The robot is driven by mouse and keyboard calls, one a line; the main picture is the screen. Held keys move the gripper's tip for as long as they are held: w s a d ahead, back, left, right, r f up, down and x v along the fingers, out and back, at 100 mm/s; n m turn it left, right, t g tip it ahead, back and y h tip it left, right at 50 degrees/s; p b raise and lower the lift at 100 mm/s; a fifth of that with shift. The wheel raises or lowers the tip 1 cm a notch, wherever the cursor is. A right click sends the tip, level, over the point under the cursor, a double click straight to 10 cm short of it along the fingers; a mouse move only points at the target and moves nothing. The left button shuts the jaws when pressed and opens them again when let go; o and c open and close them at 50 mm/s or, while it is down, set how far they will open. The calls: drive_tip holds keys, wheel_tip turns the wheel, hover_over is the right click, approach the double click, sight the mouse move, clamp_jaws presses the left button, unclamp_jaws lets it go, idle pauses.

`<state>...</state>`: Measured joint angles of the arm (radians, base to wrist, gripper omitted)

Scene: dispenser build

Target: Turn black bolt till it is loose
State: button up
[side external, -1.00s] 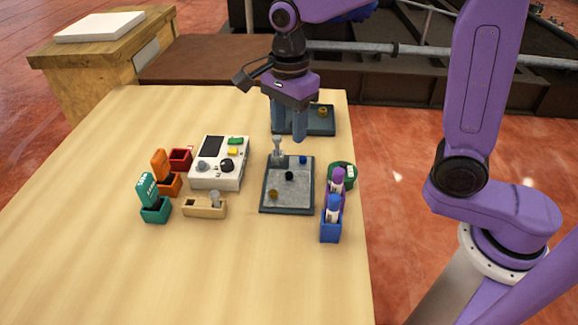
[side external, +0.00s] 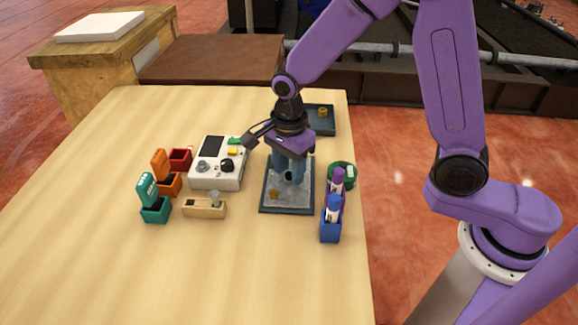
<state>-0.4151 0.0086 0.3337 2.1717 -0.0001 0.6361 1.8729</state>
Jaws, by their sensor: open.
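The black bolt (side external: 288,176) stands on the near grey tray (side external: 287,208), a little above its middle. My gripper (side external: 288,178) is over this tray with its fingers pointing down. The fingers are open, and the bolt shows between or just in front of them; whether they touch it I cannot tell. A brass bolt (side external: 273,194) sits on the lower left of the same tray. The upper part of the tray is hidden behind my gripper.
A white control box (side external: 219,162) is left of the tray. Blue (side external: 331,230) and purple marker holders and a green round item (side external: 348,172) stand close on the right. A second tray (side external: 322,120) with a brass bolt lies behind. The front of the table is clear.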

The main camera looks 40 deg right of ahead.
clamp_jaws()
drive_tip(key=shift+n, duration=0.4)
drive_tip(key=n, duration=0.4)
drive_tip(key=shift+n, duration=0.3)
drive_tip(key=n, duration=0.5)
drive_tip(key=shift+n, duration=0.3)
drive_tip(key=n, duration=0.3)
drive_tip(key=shift+n, duration=0.3)
drive_tip(key=n, duration=0.3)
drive_tip(key=shift+n, duration=0.3)
drive_tip(key=n, duration=0.6)
drive_tip(key=shift+n, duration=0.4)
